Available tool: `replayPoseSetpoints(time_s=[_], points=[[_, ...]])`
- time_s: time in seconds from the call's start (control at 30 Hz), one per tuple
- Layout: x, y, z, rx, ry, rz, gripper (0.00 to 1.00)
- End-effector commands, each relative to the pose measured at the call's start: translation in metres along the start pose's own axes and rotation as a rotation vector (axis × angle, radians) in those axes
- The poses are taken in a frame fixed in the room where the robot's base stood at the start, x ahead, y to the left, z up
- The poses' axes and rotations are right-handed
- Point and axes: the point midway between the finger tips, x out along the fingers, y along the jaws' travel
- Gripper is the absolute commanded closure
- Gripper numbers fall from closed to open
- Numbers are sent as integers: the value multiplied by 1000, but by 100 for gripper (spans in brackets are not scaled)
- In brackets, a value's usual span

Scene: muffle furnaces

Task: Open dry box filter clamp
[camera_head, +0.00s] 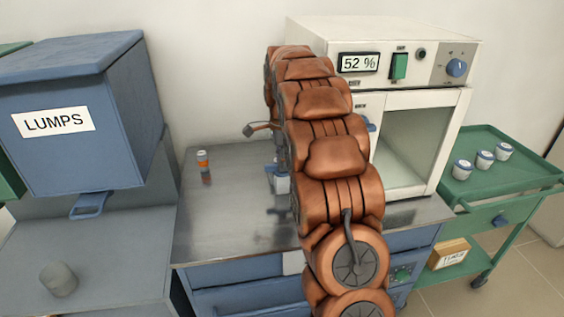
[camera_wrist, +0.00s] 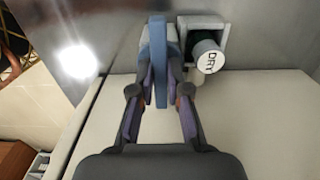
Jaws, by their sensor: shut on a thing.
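In the wrist view my gripper (camera_wrist: 160,80) is shut on an upright blue bar (camera_wrist: 159,45), likely the filter clamp's handle, with one finger on each side of it. Just right of it a dark cylinder with a round white face marked "DRY" (camera_wrist: 208,62) sits in a pale grey bracket (camera_wrist: 186,45). The white dry box (camera_head: 408,40) stands at the back of the bench in the head view, its display reading "52 %" (camera_head: 358,63). My arm covers its left front, and my gripper's tips and the clamp cannot be made out there.
A blue "LUMPS" bin (camera_head: 75,150) stands left. A green cart (camera_head: 490,170) with several white jars is at the right.

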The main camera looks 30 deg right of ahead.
Motion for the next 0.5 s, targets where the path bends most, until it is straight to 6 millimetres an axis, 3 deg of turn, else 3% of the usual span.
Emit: replayPoseSetpoints(time_s=[0.43, 0.47, 0.5], points=[[0, 0, -1, 13, 1, 0, 100], [0, 0, -1, 13, 1, 0, 84], [0, 0, -1, 13, 1, 0, 79]])
